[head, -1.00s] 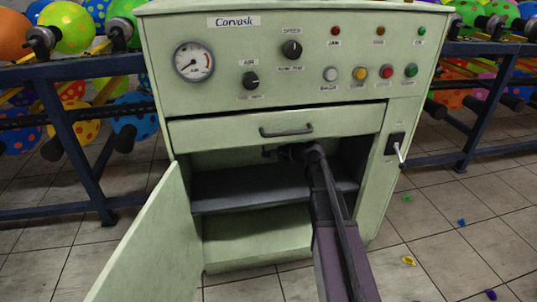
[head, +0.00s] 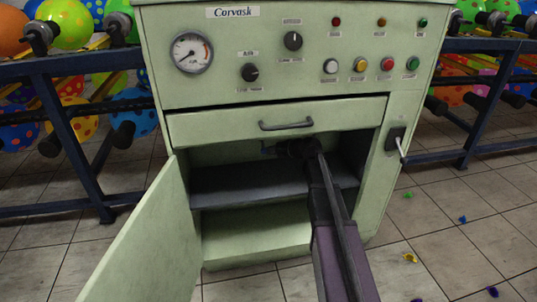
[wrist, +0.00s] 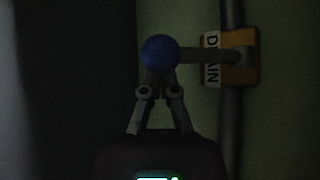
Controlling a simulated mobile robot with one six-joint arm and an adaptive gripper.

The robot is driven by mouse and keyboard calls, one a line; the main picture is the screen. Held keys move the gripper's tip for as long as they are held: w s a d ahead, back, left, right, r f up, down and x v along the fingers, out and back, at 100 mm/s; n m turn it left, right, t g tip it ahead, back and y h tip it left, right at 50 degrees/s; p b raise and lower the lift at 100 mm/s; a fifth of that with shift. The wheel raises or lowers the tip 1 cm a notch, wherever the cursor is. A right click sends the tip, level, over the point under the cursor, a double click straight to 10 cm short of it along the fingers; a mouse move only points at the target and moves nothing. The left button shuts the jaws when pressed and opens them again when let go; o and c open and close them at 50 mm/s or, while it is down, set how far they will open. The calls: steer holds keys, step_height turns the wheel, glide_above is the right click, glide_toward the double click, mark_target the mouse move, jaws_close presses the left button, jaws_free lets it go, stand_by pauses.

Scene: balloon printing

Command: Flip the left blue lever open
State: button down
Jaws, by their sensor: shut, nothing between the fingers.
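The blue lever shows in the wrist view as a round blue knob (wrist: 160,52) on a grey rod. The rod runs sideways to the right to an orange block with a white label reading DRAIN, on a vertical pipe. My gripper (wrist: 160,78) is shut and empty, its fingertips right at the lower side of the knob. I cannot tell whether they touch it. In the head view my arm reaches into the open lower compartment of the green cabinet (head: 290,75). My fingertips and the lever are too dark to make out there.
The cabinet door (head: 145,240) stands open at the left. A closed drawer (head: 215,124) lies above the opening and a dark shelf (head: 225,188) inside it. A dark wall edges the left of the wrist view. Balloon racks stand on both sides.

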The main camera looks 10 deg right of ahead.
steer(key=shift+w+d+f+b, duration=0.1)
steer(key=shift+w+f+b, duration=0.2)
steer(key=shift+w, duration=0.2)
steer(key=shift+w+d+f+b, duration=0.1)
steer(key=shift+w+f+b, duration=0.05)
steer(key=shift+w+f, duration=0.3)
steer(key=p+v, duration=0.8)
steer(key=v, duration=1.2)
steer(key=shift+w+d, duration=0.1)
steer(key=shift+w, duration=0.05)
steer(key=s+a+f+n+g+h+p, duration=0.35)
steer(key=s+a+n+g, duration=0.2)
steer(key=s+a, duration=0.35)
steer(key=s+a+n+g+h+p, duration=0.35)
steer(key=s+a+n+h, duration=0.2)
steer(key=s+n, duration=0.4)
step_height(320, 180, up, 37)
steer(key=s+m+p, duration=0.1)
steer(key=p, duration=3.6)
steer(key=shift+s+d+m+h, duration=0.2)
steer(key=shift+d+m+h, duration=0.1)
steer(key=shift+m, duration=0.1)
